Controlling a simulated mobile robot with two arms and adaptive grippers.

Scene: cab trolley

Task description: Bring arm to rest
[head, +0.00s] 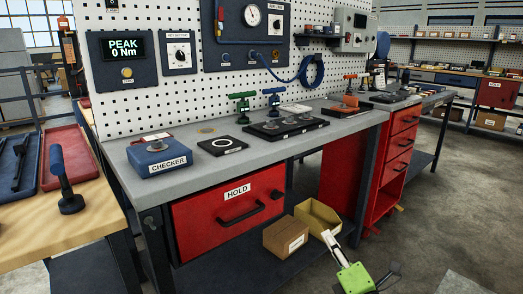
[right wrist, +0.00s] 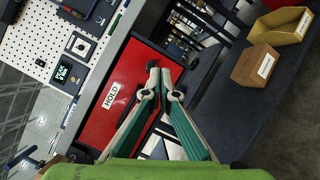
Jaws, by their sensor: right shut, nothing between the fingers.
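My right gripper (head: 328,236) is low at the bottom of the head view, in front of the bench. Its green body and pale fingers show there. In the right wrist view its two green-and-grey fingers (right wrist: 161,84) meet at the tips, shut with nothing between them. Behind the fingertips is the red HOLD drawer (right wrist: 108,99), closed, which also shows in the head view (head: 210,219). The gripper appears apart from the drawer and the boxes. My left gripper is in neither view.
A cardboard box (head: 286,237) and an open yellow bin (head: 317,215) sit on the bench's lower shelf, close to the right gripper. The grey bench top (head: 200,180) holds a blue CHECKER block (head: 160,157) and several tools. Open floor (head: 450,215) lies to the right.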

